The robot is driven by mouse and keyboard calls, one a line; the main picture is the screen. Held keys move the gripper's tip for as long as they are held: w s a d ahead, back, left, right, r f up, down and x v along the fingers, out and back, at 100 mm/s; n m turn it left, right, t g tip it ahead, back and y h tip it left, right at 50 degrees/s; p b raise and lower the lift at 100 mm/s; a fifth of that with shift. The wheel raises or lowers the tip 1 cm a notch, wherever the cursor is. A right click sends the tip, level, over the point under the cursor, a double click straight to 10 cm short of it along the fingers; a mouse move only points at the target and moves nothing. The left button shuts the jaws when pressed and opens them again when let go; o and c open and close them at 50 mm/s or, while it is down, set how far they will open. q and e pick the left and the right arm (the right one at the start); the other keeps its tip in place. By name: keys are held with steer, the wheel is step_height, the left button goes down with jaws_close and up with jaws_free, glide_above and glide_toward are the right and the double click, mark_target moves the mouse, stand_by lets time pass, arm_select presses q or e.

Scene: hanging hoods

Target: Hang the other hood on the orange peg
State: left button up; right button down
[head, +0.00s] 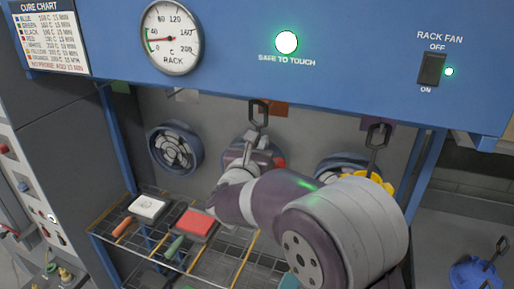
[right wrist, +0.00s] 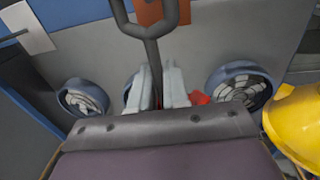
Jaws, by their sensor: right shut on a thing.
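My right gripper (head: 254,152) is shut on the dark hanger of a red hood (head: 279,163), mostly hidden behind the gripper. The hanger's loop (head: 258,112) stands upright above the fingers, just left of the orange tag (head: 276,108). In the right wrist view the fingers (right wrist: 163,88) close around the hanger's shaft, and the loop (right wrist: 152,32) overlaps the orange tag. The orange peg is not clearly visible; I cannot tell whether the loop is on it. A yellow hood (head: 384,181) hangs under the purple tag to the right. My left gripper is not in view.
A blue beam (head: 350,60) with a gauge crosses above. Round fans (head: 175,148) sit in the back wall. A wire shelf (head: 235,262) below carries white and red blocks and tools. A blue hood-like item (head: 472,274) with a hanger lies at lower right.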

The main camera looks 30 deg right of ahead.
steer(key=shift+b+x, duration=1.25)
steer(key=shift+x, duration=0.65)
steer(key=shift+s+d, duration=0.15)
steer(key=shift+f+b, duration=1.05)
steer(key=shift+b, duration=0.4)
steer(key=c, duration=1)
jaws_free()
steer(key=shift+c, duration=0.2)
steer(key=shift+s+f, duration=0.1)
